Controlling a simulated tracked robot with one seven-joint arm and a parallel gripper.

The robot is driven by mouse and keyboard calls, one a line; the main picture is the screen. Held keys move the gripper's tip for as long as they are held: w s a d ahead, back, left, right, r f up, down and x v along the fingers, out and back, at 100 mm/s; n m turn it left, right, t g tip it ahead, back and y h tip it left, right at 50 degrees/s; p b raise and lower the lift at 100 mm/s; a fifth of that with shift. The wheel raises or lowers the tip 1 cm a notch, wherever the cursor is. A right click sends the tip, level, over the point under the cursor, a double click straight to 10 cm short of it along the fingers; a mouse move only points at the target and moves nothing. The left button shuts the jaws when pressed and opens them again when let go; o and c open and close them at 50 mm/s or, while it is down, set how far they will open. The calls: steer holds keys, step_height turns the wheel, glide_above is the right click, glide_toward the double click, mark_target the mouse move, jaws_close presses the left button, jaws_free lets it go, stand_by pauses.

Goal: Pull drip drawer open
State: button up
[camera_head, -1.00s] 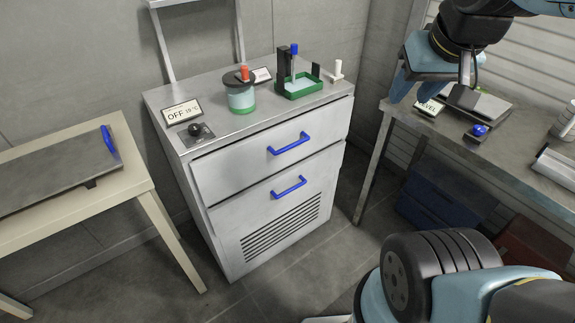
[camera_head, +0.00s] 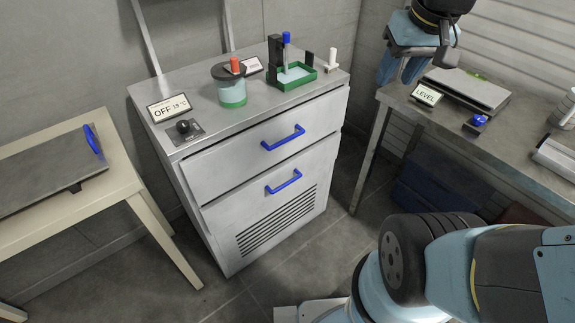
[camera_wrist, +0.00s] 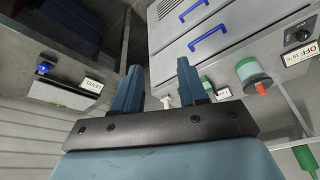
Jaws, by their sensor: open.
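A grey metal cabinet (camera_head: 175,150) has two stacked front panels, both flush with its front. The upper drawer (camera_head: 225,165) has a blue bar handle (camera_head: 283,138). The lower front (camera_head: 230,210) has another blue bar handle (camera_head: 284,182) above a slotted vent. I cannot tell by label which is the drip drawer. My gripper (camera_head: 400,76) is open and empty, right of the cabinet and apart from it. In the wrist view my gripper (camera_wrist: 159,72) shows two spread fingers, with the upper handle (camera_wrist: 208,40) and lower handle (camera_wrist: 194,9) beyond them, upside down.
On the cabinet top stand a green jar (camera_head: 231,90), a green tray (camera_head: 296,76), a black knob (camera_head: 184,127) and an OFF sign (camera_head: 169,108). A side table (camera_head: 100,205) is at left. A bench (camera_head: 440,130) with a LEVEL sign (camera_head: 427,94) is at right. Floor before the cabinet is clear.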

steer(key=w+f+n+g+y, duration=0.25)
steer(key=w+f+g, duration=0.25)
steer(key=w+f, duration=0.7)
steer(key=w+f+g+y, duration=0.1)
steer(key=w+f+y, duration=0.25)
steer(key=f, duration=0.75)
steer(key=w+f+y, duration=0.3)
steer(key=f+y, duration=0.1)
steer(key=f, duration=0.6)
steer(key=w+f+g+y, duration=0.1)
steer(key=w+f+y, duration=0.25)
steer(key=f, duration=0.75)
steer(key=s+a+f+m+t+y, duration=0.1)
steer(key=a+f+m+t+y, duration=0.15)
steer(key=f, duration=0.55)
steer(key=s+a+f+m+t+y, duration=0.1)
steer(key=s+a+f+t+y, duration=0.2)
steer(key=f, duration=0.5)
steer(key=w+a+r+t, duration=0.1)
steer(key=w+a+r, duration=0.1)
steer(key=a, duration=0.9)
steer(key=shift+w+a, duration=0.2)
steer(key=shift+w, duration=0.7)
jaws_close()
